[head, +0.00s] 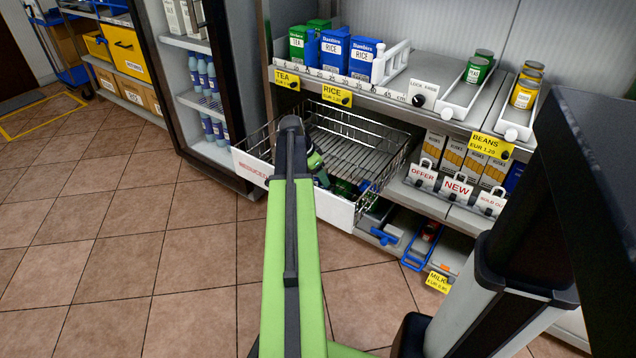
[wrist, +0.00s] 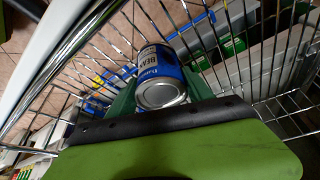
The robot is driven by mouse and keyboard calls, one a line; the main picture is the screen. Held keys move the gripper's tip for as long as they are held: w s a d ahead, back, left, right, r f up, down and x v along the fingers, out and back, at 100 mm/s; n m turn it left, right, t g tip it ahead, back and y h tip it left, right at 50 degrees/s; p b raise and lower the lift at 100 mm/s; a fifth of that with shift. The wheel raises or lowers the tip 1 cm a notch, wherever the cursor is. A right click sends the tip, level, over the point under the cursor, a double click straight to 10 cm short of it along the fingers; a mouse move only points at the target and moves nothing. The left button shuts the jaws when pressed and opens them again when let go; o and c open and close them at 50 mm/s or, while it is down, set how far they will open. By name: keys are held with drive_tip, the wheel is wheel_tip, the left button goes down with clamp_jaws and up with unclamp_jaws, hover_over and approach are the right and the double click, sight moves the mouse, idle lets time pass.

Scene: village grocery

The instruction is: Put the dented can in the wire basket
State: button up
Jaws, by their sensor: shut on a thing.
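My gripper (wrist: 160,85) is shut on a blue can (wrist: 153,62) with a white label reading BEANS; its metal end faces the wrist camera. A dent cannot be made out from this side. The wire basket (head: 345,145) hangs at the shelf front in the head view, with a white panel on its front. My gripper (head: 317,170) reaches down inside the basket near its front. In the wrist view, basket wires (wrist: 60,50) surround the can. The can is mostly hidden behind my arm in the head view, and I cannot tell whether it touches the basket floor.
Rice boxes (head: 335,52) and tea boxes stand on the shelf above the basket. Green cans (head: 478,68) and yellow cans (head: 524,92) stand in trays at right. Offer signs (head: 421,176) stand right of the basket. Open tiled floor (head: 120,240) lies at left.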

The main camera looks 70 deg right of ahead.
drive_tip(key=shift+r, duration=0.1)
drive_tip(key=o, duration=1.6)
drive_tip(key=shift+o, duration=0.2)
drive_tip(key=shift+r+p, duration=0.25)
drive_tip(key=shift+p, duration=0.15)
drive_tip(key=p+v, duration=1)
drive_tip(key=v, duration=0.1)
drive_tip(key=shift+w+a+r+p, duration=0.15)
drive_tip(key=shift+w+r+p, duration=0.05)
drive_tip(key=shift+p, duration=0.1)
